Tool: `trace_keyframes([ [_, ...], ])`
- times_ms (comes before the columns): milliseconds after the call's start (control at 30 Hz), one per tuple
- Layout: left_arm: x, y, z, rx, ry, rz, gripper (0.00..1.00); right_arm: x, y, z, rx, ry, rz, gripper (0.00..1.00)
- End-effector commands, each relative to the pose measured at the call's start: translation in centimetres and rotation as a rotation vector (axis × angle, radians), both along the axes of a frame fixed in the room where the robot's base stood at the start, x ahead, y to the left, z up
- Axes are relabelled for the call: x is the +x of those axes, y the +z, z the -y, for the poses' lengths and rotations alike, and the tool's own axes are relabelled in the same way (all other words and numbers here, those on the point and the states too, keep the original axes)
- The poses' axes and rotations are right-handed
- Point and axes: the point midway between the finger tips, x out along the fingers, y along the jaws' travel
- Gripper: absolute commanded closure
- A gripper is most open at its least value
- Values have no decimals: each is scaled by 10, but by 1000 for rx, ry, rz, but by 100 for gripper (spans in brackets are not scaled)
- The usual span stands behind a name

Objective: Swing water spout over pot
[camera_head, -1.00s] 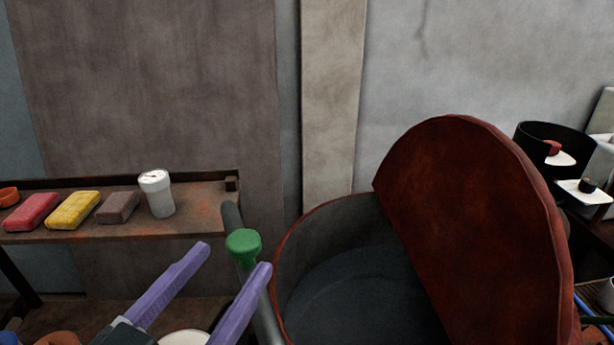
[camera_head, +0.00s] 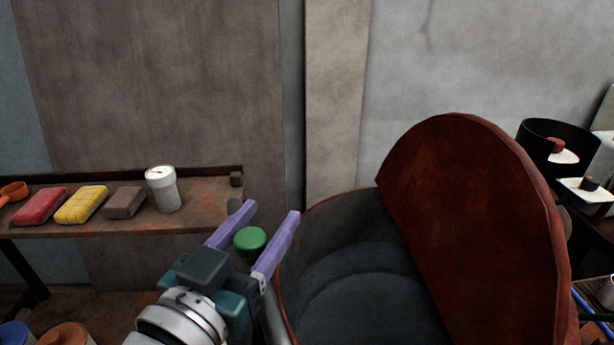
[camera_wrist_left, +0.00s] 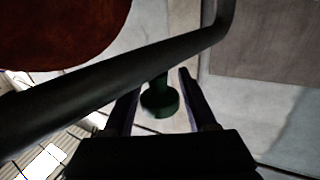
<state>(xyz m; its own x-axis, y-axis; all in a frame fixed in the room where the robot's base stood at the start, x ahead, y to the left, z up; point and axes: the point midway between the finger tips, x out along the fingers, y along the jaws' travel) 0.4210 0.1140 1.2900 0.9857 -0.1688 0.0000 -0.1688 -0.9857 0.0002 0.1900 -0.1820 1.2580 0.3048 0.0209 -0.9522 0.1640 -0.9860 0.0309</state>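The pot (camera_head: 365,290) is a large dark vat with a red-brown rim in the head view. Its round rusty lid (camera_head: 470,220) stands tilted up at the right. The water spout (camera_head: 272,320) is a grey pipe at the pot's left, mostly hidden by my arm, with a green knob (camera_head: 250,240). The spout's dark pipe (camera_wrist_left: 90,92) crosses the left wrist view diagonally. My left gripper (camera_head: 272,209) has purple fingers spread on either side of the knob. In the wrist view the green knob (camera_wrist_left: 159,98) sits between the fingers, with gaps visible. My right gripper is not in view.
A rusty shelf (camera_head: 120,228) at left holds a red block (camera_head: 40,206), a yellow block (camera_head: 82,204), a brown block (camera_head: 124,202) and a white canister (camera_head: 163,190). A black container (camera_head: 555,145) stands at the far right. The wall is behind.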

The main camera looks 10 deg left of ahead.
Motion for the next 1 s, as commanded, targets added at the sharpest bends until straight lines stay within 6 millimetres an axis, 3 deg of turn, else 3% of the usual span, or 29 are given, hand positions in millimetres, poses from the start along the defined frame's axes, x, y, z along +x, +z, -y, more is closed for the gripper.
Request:
trace_keyframes([
  [33,0,0,0,0,0,0,50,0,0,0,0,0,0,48],
  [500,0,0,0,0,0,0,100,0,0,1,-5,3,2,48],
  [1000,0,0,0,0,0,0,100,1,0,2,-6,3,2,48],
])
